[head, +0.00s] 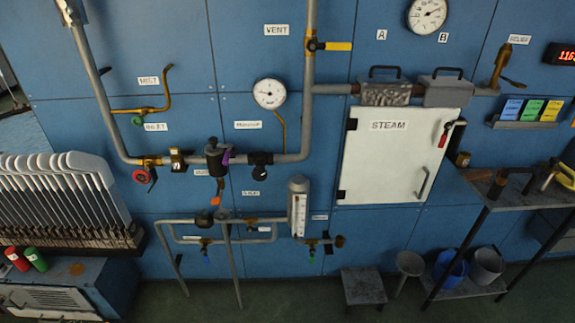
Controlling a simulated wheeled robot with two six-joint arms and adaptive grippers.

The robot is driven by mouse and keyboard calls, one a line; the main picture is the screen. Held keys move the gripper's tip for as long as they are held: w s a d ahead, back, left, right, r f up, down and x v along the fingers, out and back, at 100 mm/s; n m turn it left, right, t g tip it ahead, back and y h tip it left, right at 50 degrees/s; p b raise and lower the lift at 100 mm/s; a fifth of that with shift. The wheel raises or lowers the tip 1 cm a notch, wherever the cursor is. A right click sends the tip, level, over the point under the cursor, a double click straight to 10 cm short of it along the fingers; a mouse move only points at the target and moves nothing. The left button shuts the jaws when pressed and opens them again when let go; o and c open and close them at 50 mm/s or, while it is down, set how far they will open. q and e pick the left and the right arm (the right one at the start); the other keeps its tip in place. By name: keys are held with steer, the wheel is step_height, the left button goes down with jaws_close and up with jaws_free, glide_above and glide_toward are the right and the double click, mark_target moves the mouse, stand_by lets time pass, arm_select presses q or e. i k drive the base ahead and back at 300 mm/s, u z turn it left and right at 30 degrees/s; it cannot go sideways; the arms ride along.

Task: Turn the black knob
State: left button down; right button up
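In the head view, a black body with a dark top (213,145) sits on the horizontal grey pipe, left of centre, with a purple part (226,157) at its right side. To its right on the same pipe is another black fitting (260,158) with a small dark round part (259,173) below it. Either could carry the black knob; I cannot tell which. Neither of my grippers is in view.
A white STEAM door (392,160) is right of the pipework. A red handwheel (141,177) and a yellow lever (338,46) are on the pipes. Grey sock boards (60,190) stand at left. A stool (362,287), buckets and a dark side table (530,190) are at right.

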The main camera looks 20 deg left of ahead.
mark_target(259, 174)
steer(key=i, duration=0.3)
steer(key=u, duration=1)
